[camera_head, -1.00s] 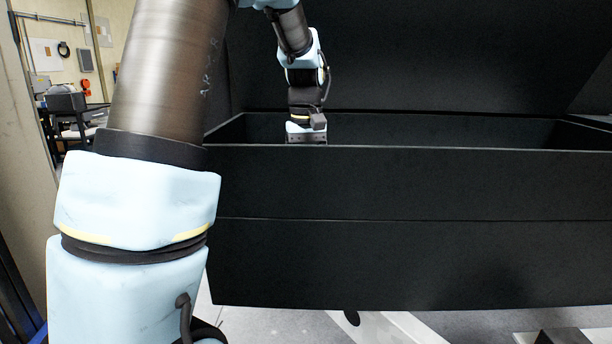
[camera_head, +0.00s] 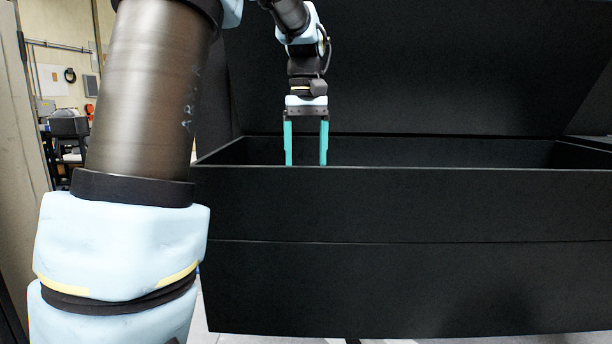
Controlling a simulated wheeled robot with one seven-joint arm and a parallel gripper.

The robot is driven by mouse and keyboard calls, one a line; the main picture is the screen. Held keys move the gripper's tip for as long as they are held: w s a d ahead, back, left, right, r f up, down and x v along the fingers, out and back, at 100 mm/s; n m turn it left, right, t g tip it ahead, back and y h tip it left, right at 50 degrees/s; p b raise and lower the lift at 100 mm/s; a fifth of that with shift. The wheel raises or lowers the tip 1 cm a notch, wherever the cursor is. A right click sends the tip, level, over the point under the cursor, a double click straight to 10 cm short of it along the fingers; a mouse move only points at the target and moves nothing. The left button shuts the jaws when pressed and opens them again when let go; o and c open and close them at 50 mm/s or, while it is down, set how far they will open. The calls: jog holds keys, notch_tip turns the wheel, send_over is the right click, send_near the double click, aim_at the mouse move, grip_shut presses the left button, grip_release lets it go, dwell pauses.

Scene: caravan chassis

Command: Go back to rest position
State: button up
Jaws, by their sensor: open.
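My gripper (camera_head: 306,150) hangs pointing down over the open black box (camera_head: 420,205), near its left end. Its two teal fingers are apart with nothing visible between them. The fingertips reach about the level of the box's front rim and their lowest ends may be hidden behind it. My arm fills the left of the view and rises out of the top edge. The inside floor of the box is hidden by the front wall.
A tall black panel (camera_head: 420,70) stands behind the box. At the far left a pale wall (camera_head: 45,75) and a dark cluttered workstation (camera_head: 70,128) show. A strip of light floor (camera_head: 270,339) shows below the box.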

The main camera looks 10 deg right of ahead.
jog(key=shift+r, duration=0.35)
